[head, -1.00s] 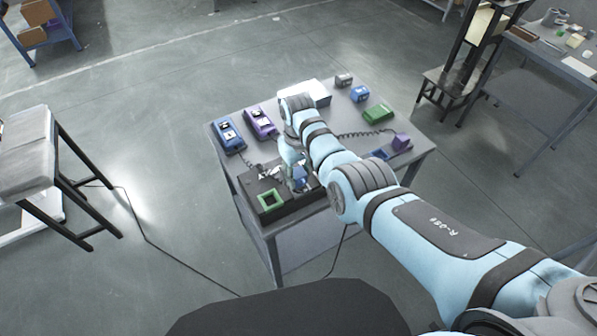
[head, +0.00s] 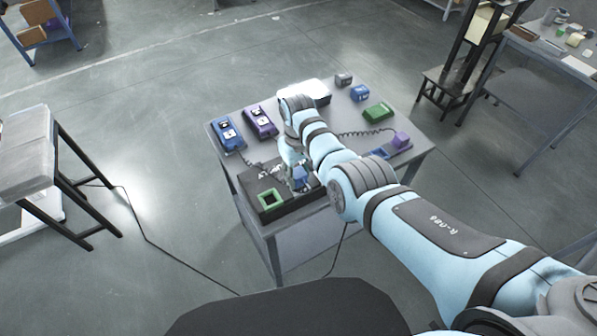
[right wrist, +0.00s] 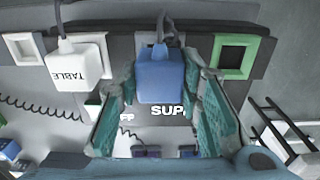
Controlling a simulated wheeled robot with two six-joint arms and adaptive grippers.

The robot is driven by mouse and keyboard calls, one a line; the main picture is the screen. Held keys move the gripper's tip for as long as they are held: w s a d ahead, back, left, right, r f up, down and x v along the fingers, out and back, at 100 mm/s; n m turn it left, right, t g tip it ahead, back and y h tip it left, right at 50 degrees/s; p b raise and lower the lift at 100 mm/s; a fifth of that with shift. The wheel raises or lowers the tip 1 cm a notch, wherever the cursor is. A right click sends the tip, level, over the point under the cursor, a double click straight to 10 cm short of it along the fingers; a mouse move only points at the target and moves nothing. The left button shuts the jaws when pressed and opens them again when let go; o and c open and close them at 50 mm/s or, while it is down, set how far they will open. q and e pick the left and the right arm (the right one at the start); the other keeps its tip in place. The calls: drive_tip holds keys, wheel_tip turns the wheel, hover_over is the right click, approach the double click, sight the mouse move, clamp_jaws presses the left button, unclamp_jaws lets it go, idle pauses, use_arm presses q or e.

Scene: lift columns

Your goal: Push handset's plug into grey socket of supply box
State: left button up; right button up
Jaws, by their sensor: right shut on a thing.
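The black supply box (head: 262,211) lies along the table's near edge, with lettering on its face. My right gripper (head: 299,186) is over it. In the right wrist view its teal fingers (right wrist: 163,100) are shut on a blue plug (right wrist: 160,78), with a cord running from its top. Grey edging (right wrist: 194,62) shows beside the plug; the plug and fingers hide most of what is behind, so I cannot tell how far in the plug is. The blue handset (head: 228,133) and the purple handset (head: 261,122) lie at the table's left. My left gripper is out of view.
On the box are a green-framed socket (right wrist: 235,54), a pale socket (right wrist: 25,48) and a white plug marked TABLE (right wrist: 75,65). A purple plug (head: 402,140), a green block (head: 378,113) and a small blue block (head: 360,94) are on the table's right.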

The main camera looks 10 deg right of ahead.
drive_tip(key=shift+f+b, duration=0.65)
drive_tip(key=shift+f, duration=0.2)
idle(0.4)
drive_tip(key=o, duration=1.1)
drive_tip(key=shift+r, duration=0.1)
drive_tip(key=shift+o, duration=0.5)
drive_tip(key=shift+o, duration=0.8)
